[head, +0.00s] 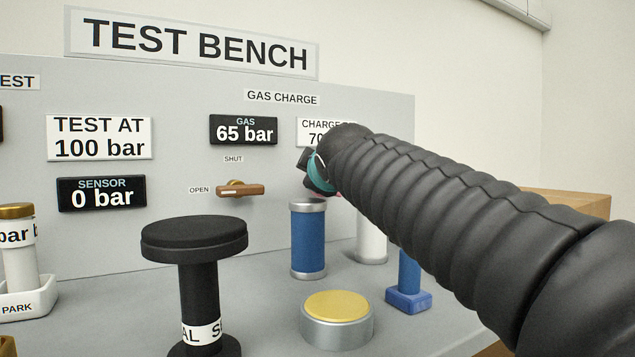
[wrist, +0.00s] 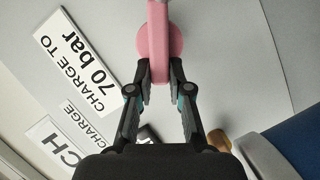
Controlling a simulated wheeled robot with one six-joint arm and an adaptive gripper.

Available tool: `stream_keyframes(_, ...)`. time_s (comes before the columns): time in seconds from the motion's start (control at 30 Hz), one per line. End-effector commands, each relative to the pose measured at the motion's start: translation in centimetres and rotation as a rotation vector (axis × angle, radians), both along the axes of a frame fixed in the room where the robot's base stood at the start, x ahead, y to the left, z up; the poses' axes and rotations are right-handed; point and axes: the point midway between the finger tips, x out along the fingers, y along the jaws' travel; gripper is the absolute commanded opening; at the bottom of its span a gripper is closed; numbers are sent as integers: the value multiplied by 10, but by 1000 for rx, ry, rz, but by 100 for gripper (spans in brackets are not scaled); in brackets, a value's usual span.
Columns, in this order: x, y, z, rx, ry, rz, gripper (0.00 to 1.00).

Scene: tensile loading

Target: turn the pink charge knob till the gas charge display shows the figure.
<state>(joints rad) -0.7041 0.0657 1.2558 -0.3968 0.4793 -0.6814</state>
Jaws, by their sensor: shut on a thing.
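The pink charge knob (wrist: 160,43) shows in the wrist view, at the top middle. My gripper (wrist: 160,85) has its two fingers on either side of the knob's bar and is shut on it. In the head view my gripper (head: 318,172) is at the panel below the charge sign, and my arm hides nearly all of the knob. The gas display (head: 244,130) reads 65 bar. The white charge sign (head: 311,132) is partly hidden by my arm in the head view; in the wrist view the sign (wrist: 77,63) reads CHARGE TO 70 bar.
A blue cylinder (head: 308,240) stands below my gripper, beside a white cylinder (head: 371,240). A yellow-topped button (head: 337,306) and a black mushroom-shaped post (head: 195,270) stand in front. The sensor display (head: 101,193) reads 0 bar.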

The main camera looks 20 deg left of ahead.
Motion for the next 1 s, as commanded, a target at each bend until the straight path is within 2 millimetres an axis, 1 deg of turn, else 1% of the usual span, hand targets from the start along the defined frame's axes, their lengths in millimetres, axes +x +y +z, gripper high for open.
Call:
stream_keyframes(0.43,0,0,-2,-7,-4,-1,0)
stream_keyframes(0.47,0,0,-2,-7,-4,-1,26)
stream_keyframes(0.5,0,0,-2,-7,-4,-1,36)
stream_keyframes(0.53,0,0,-2,-7,-4,-1,44)
stream_keyframes(0.87,-1,-1,0,-6,-5,0,44)
stream_keyframes(1.0,-11,-6,3,-6,-6,0,44)
